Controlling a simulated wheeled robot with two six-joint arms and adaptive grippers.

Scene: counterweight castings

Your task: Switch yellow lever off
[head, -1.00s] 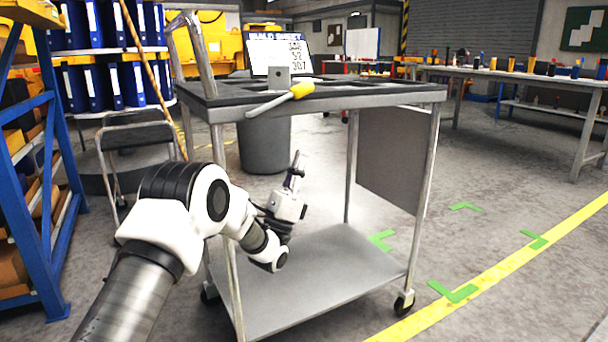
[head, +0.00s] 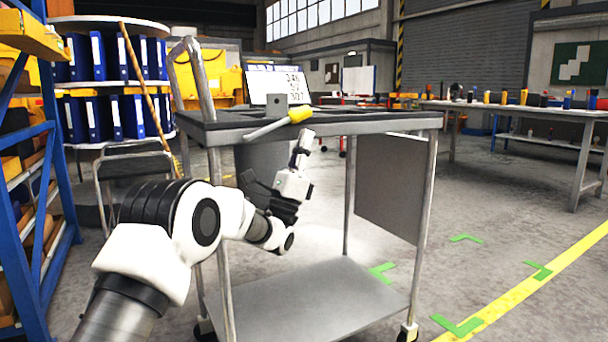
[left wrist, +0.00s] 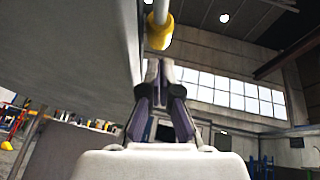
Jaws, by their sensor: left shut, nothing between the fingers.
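My left gripper (head: 305,137) points upward, just below the yellow end and in front of the cart. It is shut and empty. In the left wrist view, the closed fingertips (left wrist: 158,68) lie just below the yellow lever end (left wrist: 159,32), with a small gap showing. The right gripper is not in view.
The grey cart (head: 400,121) has a lower shelf (head: 320,295) and a tall handle (head: 196,75). A blue rack (head: 62,180) stands close on the left. A long table (head: 560,112) stands at the back right. Floor right of the cart is free.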

